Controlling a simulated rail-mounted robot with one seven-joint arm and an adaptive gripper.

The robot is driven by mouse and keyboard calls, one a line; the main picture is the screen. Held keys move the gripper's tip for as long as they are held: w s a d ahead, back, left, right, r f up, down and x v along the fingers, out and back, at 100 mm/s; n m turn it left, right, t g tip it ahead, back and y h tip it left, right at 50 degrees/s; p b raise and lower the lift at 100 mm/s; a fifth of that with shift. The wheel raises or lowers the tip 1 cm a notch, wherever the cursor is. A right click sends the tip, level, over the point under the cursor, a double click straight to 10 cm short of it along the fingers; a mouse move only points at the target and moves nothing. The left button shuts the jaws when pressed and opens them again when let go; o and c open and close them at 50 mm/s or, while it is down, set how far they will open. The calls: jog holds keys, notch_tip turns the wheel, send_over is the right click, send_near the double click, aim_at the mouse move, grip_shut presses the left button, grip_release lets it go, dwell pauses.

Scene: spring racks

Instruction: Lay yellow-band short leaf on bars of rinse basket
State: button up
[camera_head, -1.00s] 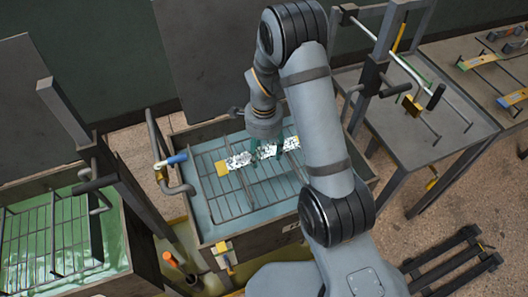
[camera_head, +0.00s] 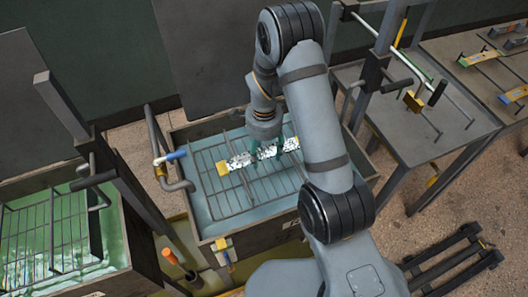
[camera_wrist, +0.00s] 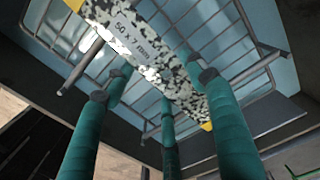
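The short leaf (camera_head: 240,161) is a speckled black-and-white strip with a yellow band at its left end. It lies slanted across the wire bars of the rinse basket (camera_head: 235,208), which sits in the blue-water tank. In the wrist view the leaf (camera_wrist: 128,38) shows lettering ending in "x 7 mm" and yellow at both ends. My gripper (camera_head: 267,152) is low over the leaf. In the wrist view its teal fingers (camera_wrist: 160,85) stand apart on both sides of the leaf, with gaps visible. The fingers and arm hide part of the leaf in the head view.
A green-liquid tank (camera_head: 60,235) with a rack stands at left. A bent pipe with a blue part (camera_head: 176,155) rises at the rinse tank's left edge. A grey table (camera_head: 425,125) with a rail frame and padlock stands at right; another table beyond holds more leaves (camera_head: 480,57).

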aim_at(264, 155)
jog(key=o, duration=0.4)
jog(key=shift+o, duration=0.2)
jog(key=shift+r, duration=0.1)
notch_tip(264, 155, up, 13)
dwell(0.4)
dwell(0.3)
notch_tip(264, 155, down, 13)
jog(key=shift+f, duration=0.3)
jog(key=shift+r+p, duration=0.55)
jog(key=shift+r, duration=0.1)
